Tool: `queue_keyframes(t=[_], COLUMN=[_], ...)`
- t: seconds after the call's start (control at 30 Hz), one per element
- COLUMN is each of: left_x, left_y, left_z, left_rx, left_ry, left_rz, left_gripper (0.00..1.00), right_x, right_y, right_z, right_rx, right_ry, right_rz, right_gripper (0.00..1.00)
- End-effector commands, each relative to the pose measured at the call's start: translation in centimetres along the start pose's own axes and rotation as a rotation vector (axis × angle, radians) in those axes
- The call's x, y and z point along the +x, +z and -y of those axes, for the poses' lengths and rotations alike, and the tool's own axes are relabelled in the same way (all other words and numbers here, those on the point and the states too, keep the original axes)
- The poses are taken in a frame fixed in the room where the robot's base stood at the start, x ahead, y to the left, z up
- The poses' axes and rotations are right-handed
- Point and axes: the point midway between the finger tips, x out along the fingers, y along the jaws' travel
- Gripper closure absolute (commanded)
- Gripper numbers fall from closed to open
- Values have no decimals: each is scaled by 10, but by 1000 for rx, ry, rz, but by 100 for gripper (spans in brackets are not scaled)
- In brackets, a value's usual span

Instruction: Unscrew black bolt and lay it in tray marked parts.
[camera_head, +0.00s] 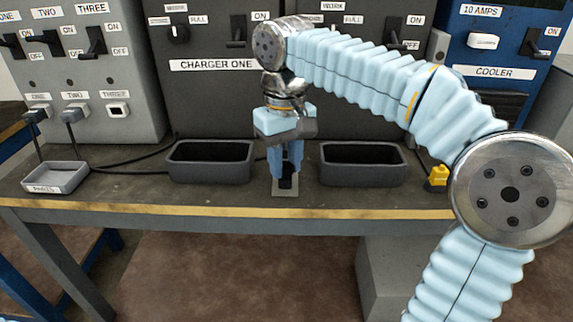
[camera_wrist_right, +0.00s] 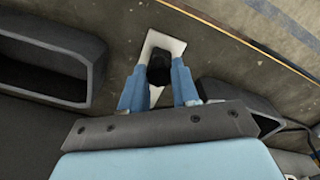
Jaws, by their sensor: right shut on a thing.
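The black bolt (camera_wrist_right: 159,68) stands on a pale plate (camera_wrist_right: 152,46) on the bench. My right gripper (camera_wrist_right: 160,84) points down over it, with its two blue fingers on either side of the bolt, shut on it. In the head view the right gripper (camera_head: 286,178) stands between two dark bins, and the bolt (camera_head: 286,183) shows low between the fingertips. The tray marked parts (camera_head: 56,177) is a small grey tray at the left end of the bench and looks empty. My left gripper is not in view.
Dark open bins stand left (camera_head: 210,162) and right (camera_head: 361,164) of the gripper, close by. A yellow object (camera_head: 438,176) sits farther right. Charger cabinets with switches line the back. Cables run near the parts tray. The bench's yellow front edge (camera_head: 200,210) is close to the plate.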

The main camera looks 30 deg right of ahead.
Motion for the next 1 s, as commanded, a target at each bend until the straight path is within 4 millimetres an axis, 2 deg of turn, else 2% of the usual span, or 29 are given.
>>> queue_keyframes(t=[0.2, 0.4, 0.77, 1.0], left_x=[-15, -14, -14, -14], left_y=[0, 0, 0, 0], left_z=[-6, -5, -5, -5], left_rx=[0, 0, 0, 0], left_ry=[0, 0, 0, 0], left_rz=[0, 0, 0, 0], left_gripper=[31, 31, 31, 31], right_x=[-4, -1, -1, -1], right_y=[0, 0, 0, 0], right_z=[0, 0, 0, 0], right_rx=[-351, -654, -707, -1012], right_ry=[0, 0, 0, 0], right_rz=[2, 1, 0, 0], right_gripper=[100, 100, 100, 100])
